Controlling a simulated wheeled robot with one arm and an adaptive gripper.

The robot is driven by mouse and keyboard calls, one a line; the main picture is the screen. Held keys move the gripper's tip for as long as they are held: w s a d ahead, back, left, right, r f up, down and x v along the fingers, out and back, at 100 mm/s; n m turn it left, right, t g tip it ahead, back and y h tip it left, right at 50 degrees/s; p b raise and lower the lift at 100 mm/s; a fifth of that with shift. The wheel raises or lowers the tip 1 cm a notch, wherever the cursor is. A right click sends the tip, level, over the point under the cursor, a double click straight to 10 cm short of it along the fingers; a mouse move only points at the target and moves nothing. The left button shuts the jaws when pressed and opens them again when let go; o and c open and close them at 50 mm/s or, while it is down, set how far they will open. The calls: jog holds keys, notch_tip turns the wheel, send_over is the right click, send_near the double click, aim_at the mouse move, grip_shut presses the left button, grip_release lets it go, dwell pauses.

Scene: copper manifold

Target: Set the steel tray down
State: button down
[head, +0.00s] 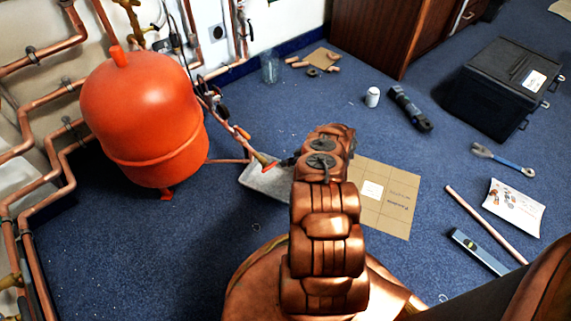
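The steel tray (264,184) is a flat, light grey piece left of my copper-coloured arm, near the middle of the head view. Its right part is hidden behind the arm. I cannot tell whether it rests on the blue carpet or is held just above it. My gripper (287,161) is mostly hidden behind the arm; only a small dark part shows at the tray's far edge. Its fingers cannot be made out, nor whether they grip the tray.
An orange-red tank (145,115) with copper pipes stands at left. A cardboard sheet (398,190) lies right of the arm. A white can (373,97), black tool case (505,88), wrench (503,160), spirit level (480,252) and copper pipe (485,222) occupy the right. The lower-left carpet is clear.

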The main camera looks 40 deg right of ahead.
jog(key=shift+f, duration=0.2)
jog(key=c, duration=1.3)
grip_release()
jog(key=shift+r, duration=0.1)
